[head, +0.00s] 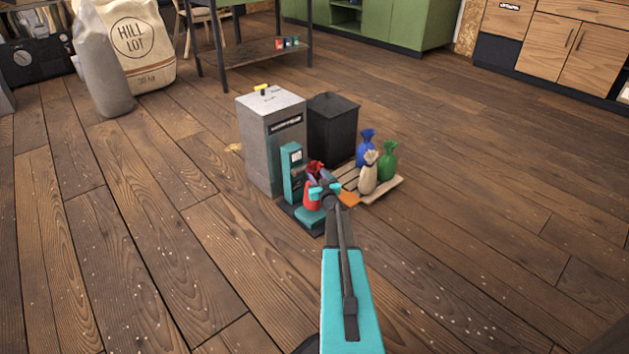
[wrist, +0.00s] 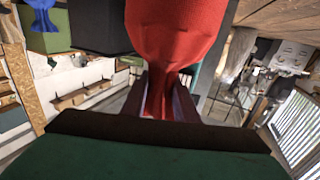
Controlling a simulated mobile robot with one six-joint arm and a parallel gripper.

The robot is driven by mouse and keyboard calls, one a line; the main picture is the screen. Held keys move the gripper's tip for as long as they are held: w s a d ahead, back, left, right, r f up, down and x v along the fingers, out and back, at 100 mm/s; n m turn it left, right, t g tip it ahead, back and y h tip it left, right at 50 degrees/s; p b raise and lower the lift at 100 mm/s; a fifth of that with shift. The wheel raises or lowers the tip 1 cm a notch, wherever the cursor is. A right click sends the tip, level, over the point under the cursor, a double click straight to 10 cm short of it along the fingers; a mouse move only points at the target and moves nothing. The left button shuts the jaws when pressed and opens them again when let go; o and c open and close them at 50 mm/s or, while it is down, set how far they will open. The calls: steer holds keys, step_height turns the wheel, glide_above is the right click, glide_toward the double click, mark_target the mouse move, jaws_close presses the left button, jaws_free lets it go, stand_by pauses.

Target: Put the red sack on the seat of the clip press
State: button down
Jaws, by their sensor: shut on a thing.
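The red sack (head: 312,196) has a gathered neck; its body and neck also fill the middle of the wrist view (wrist: 175,40). My gripper (head: 317,178) is shut on the neck, with a finger on each side of it in the wrist view (wrist: 172,88). The clip press (head: 291,165) is a teal upright on a dark base, with a low teal seat (head: 310,218) at its front. The sack hangs upright over or at the seat, close in front of the upright. My gripper partly covers it, and I cannot tell whether its bottom touches the seat.
A pale grey cabinet (head: 262,150) and a black bin (head: 333,130) stand behind the press. A wooden pallet (head: 385,190) to the right carries a blue sack (head: 365,150), a green sack (head: 387,162) and a cream sack (head: 369,175).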

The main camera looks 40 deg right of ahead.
steer(key=shift+f+b, duration=1.05)
steer(key=shift+f, duration=0.55)
steer(key=c, duration=1.4)
jaws_free()
steer(key=shift+f, duration=0.15)
steer(key=shift+p+v, duration=1.9)
steer(key=shift+v, duration=4.15)
